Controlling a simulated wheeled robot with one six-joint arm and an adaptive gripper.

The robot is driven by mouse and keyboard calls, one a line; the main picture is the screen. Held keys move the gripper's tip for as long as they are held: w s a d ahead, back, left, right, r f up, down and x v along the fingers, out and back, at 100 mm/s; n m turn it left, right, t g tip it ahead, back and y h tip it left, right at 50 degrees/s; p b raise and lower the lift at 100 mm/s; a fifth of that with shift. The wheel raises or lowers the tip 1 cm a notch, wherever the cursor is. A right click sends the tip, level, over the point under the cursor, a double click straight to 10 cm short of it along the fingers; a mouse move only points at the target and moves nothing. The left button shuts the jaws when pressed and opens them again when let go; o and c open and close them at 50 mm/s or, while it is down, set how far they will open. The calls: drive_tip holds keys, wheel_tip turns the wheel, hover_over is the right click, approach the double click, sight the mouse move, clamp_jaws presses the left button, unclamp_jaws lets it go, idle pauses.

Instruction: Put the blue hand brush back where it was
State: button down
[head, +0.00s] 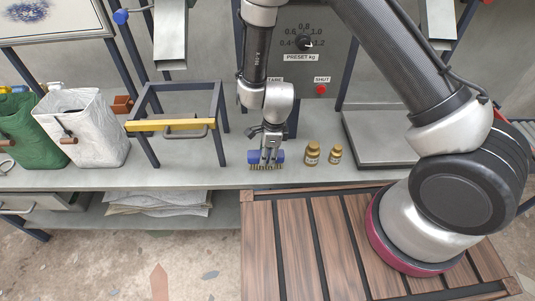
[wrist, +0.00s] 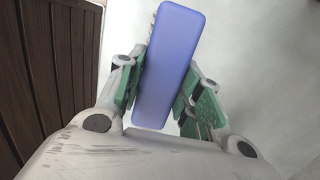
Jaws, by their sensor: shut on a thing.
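The blue hand brush (head: 253,157) is at the front of the grey bench in the head view, bristles down. My gripper (head: 268,156) is above it with its fingers on either side of its middle, shut on it. In the wrist view the brush's blue back (wrist: 166,65) fills the space between the green-padded fingers (wrist: 160,98). The bristles are at or just above the bench top near its front edge; I cannot tell whether they touch it.
A dark frame with a yellow bar (head: 172,125) stands to the left, beside a white bag (head: 90,130) and a green bag (head: 35,140). A scale platform (head: 375,150) is at right. Slatted wooden decking (head: 290,240) lies in front.

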drive_tip(key=c, duration=1)
unclamp_jaws()
drive_tip(key=shift+f, duration=0.1)
drive_tip(key=shift+o, duration=0.2)
drive_tip(key=d+r+n+t, duration=0.1)
drive_tip(key=d+r+n, duration=0.3)
drive_tip(key=r, duration=0.7)
drive_tip(key=d+r+n, duration=0.2)
drive_tip(key=d+r, duration=0.5)
drive_tip(key=r, duration=0.4)
drive_tip(key=d+r+n+t, duration=0.1)
drive_tip(key=d+r+n, duration=0.3)
drive_tip(key=r, duration=0.7)
drive_tip(key=s+d+r+n+t, duration=0.1)
drive_tip(key=s+d+r+n, duration=0.3)
drive_tip(key=s+d, duration=0.4)
drive_tip(key=s+d+r+n+t+h, duration=0.1)
drive_tip(key=s+d+r+n, duration=0.3)
drive_tip(key=s+d+r, duration=0.3)
drive_tip(key=shift+s+d+r, duration=0.25)
drive_tip(key=shift+s+d, duration=0.6)
drive_tip(key=shift+d, duration=0.25)
